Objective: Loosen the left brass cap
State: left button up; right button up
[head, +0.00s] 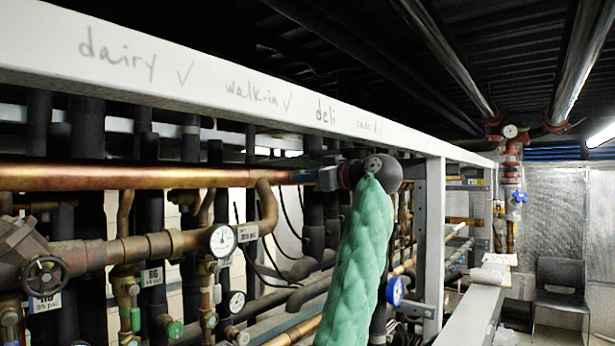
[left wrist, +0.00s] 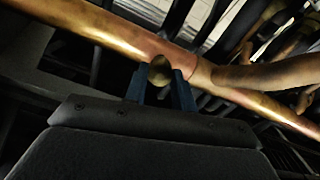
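A small round brass cap (left wrist: 160,70) shows in the left wrist view, against the near side of a copper pipe (left wrist: 95,28). My left gripper (left wrist: 160,84) has its two dark blue fingers on either side of the cap. The cap fills the gap between the fingertips, so the fingers look shut on it. In the head view my left gripper (head: 300,177) reaches left to the right part of the long copper pipe (head: 130,177), below the white beam. The cap itself is hidden there. My right gripper is in neither view.
A white beam (head: 230,92) with handwriting runs close above my left gripper. A grey upright (head: 433,235) stands right of my arm. Gauges (head: 222,238), valves (head: 45,276) and dark pipes crowd the lower left. A chair (head: 562,285) stands far right.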

pick_arm(q)
jog(key=c, duration=0.3)
jog(key=shift+c, duration=0.2)
jog(key=shift+n+b, duration=1.8)
jog(key=shift+n, duration=1.6)
